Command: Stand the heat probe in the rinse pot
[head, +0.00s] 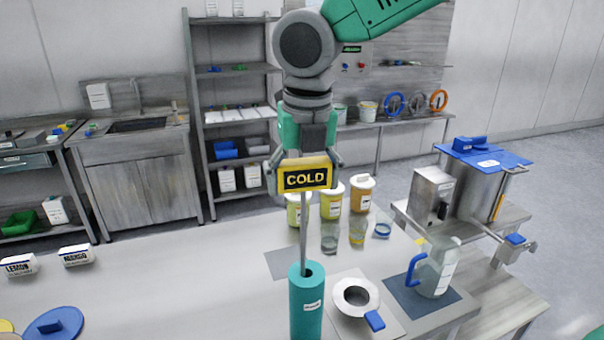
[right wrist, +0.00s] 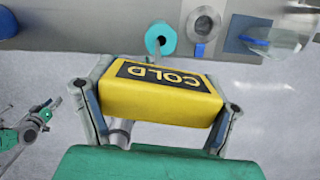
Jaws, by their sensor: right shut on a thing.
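The heat probe is a yellow block marked COLD (head: 305,178) with a thin metal rod (head: 303,230) hanging down from it. My right gripper (head: 304,174) is shut on the block, which also shows in the right wrist view (right wrist: 160,92). The tall teal cylinder (head: 306,308), which I take for the rinse pot, stands upright on the table below the probe; its small label is unreadable. The rod's lower end is at the pot's mouth (right wrist: 160,37); I cannot tell how far inside it is. A gripper at the left (right wrist: 32,130) of the wrist view looks like my left one, its jaws unclear.
Right of the pot are a round metal funnel-like part (head: 356,298) with a blue tab and a clear jug (head: 436,268) on a dark mat. Several lidded tubs (head: 331,200) and small cups stand behind. A steel filler (head: 470,185) stands at right.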

